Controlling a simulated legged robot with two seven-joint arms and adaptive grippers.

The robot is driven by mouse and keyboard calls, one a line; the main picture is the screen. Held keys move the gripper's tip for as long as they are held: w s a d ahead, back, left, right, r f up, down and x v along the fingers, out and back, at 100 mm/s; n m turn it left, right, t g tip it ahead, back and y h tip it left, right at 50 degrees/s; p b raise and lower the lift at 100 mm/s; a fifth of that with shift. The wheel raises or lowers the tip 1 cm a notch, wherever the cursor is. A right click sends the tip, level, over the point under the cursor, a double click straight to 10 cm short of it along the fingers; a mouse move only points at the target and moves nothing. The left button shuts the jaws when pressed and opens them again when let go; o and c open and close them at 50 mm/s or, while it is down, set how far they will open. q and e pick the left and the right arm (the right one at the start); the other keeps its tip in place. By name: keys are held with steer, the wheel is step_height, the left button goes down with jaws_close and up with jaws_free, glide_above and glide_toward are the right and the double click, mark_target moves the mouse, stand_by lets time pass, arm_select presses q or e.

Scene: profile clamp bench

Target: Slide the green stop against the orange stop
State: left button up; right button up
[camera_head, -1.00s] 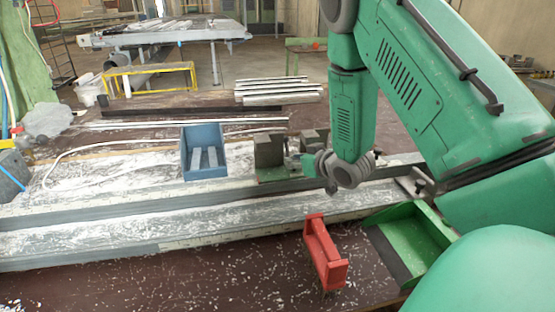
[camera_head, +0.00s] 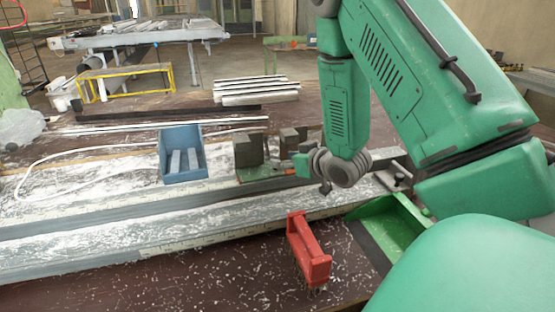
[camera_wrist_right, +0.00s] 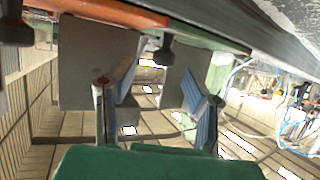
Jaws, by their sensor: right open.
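The green stop, a grey block on a green base (camera_head: 262,172), sits on the rail in the head view, right of the blue bin. A second grey block (camera_head: 291,139) stands to its right, apart from it. In the wrist view the orange stop's base (camera_wrist_right: 100,12) and a grey block (camera_wrist_right: 85,62) are at upper left. The green base (camera_wrist_right: 215,72) and its block (camera_wrist_right: 182,72) are right of it, with a gap between the blocks. My right gripper (camera_wrist_right: 155,85) is open, its blue-padded fingers close to the blocks; contact is unclear. In the head view it (camera_head: 296,167) is small beside the stops.
A blue bin (camera_head: 182,155) stands left of the stops. The long rail (camera_head: 110,235) is dusty and clear at left. Metal bars (camera_head: 255,90) lie behind.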

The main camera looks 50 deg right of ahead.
steer(key=v, duration=0.3)
steer(key=shift+s+a+r, duration=0.1)
steer(key=shift+s+a, duration=0.15)
steer(key=shift+s, duration=0.05)
steer(key=shift+r, duration=0.1)
